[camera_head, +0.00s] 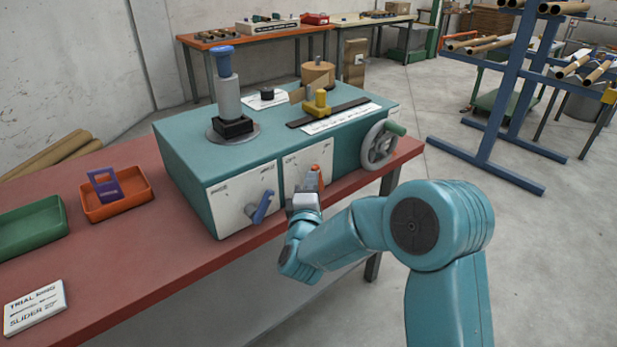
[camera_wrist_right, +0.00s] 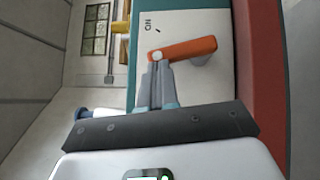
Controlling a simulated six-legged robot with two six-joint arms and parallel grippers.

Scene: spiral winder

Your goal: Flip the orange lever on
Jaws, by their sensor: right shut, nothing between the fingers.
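The orange lever (camera_head: 314,174) is on the right white front panel of the teal machine (camera_head: 180,178). Part of it is hidden behind my right gripper in the head view. In the right wrist view the orange lever (camera_wrist_right: 190,48) runs sideways from a pale round end to a grey mount, near a panel marked "ON" (camera_wrist_right: 149,24). My right gripper (camera_head: 306,190) is shut and empty. In the wrist view its fingertips (camera_wrist_right: 163,68) are right at the lever's pale-ended part; whether they touch it I cannot tell. My left gripper is not in view.
A grey handwheel (camera_head: 380,146) is on the machine's right side. The red bench (camera_head: 130,250) also holds an orange tray (camera_head: 128,203), a green tray (camera_head: 30,230) and a white sign (camera_head: 35,307).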

